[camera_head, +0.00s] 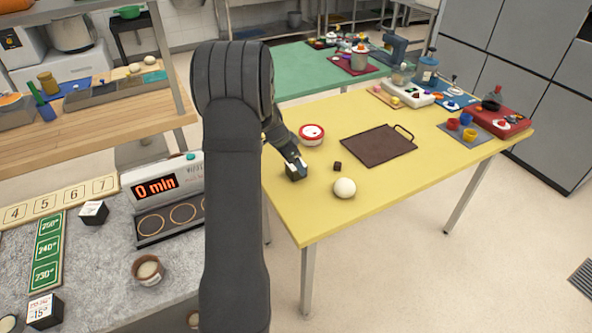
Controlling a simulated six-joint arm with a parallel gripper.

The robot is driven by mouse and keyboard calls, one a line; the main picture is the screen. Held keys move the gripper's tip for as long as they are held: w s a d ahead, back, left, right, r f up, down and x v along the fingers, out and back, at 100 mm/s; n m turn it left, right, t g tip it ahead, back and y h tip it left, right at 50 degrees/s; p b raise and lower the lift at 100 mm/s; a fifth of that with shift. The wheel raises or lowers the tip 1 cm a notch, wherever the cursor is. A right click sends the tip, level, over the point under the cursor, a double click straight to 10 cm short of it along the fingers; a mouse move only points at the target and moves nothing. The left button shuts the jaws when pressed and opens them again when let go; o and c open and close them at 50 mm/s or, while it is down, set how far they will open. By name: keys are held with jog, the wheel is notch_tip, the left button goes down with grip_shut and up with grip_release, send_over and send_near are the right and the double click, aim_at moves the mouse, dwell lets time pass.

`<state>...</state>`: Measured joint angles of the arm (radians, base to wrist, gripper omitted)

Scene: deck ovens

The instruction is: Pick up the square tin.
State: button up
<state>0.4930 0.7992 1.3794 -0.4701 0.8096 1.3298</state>
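A flat, dark brown square pan (372,149) with a loop handle at its far right corner lies on the yellow table; it is the most tin-like square thing I see. My gripper (296,172) points down over the left part of the table, left of the pan and apart from it. The fingers are small and dark here, and I cannot tell whether they are open or hold anything. A small dark brown cube (337,166) lies between my gripper and the pan.
A red-rimmed round container (312,135) stands behind my gripper. A cream ball (344,188) sits near the front edge of the yellow table (440,150). A red case (497,121) and a grey mat with coloured cups stand at the right. The table's front right is clear.

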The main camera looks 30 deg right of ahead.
jog(key=x, duration=0.3)
jog(key=shift+r, duration=0.1)
jog(key=c, duration=1.2)
jog(key=shift+r, duration=0.1)
